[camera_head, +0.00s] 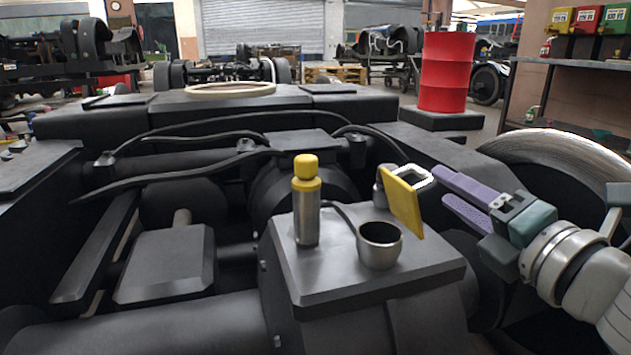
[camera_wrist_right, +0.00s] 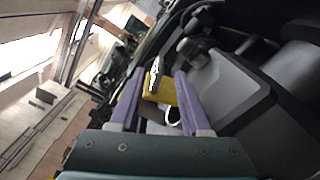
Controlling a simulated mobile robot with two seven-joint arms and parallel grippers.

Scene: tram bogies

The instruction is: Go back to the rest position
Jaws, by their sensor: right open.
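My right gripper (camera_head: 441,186) has two purple fingers, spread apart with nothing held between them. It comes in from the right, with its tips just right of a yellow plate (camera_head: 403,203) with a white loop handle (camera_head: 416,178). In the right wrist view the yellow plate (camera_wrist_right: 160,90) shows between and beyond the fingers (camera_wrist_right: 158,78); I cannot tell whether they touch it. The plate is upright and slightly tilted, beside a metal cup (camera_head: 379,246) on a dark box. My left gripper is not in view.
A metal bottle with a yellow cap (camera_head: 306,205) stands left of the cup on the dark box top (camera_head: 330,280). Dark bogie frame parts, cables and a large wheel (camera_head: 560,160) surround my right arm. A red drum (camera_head: 446,72) stands behind.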

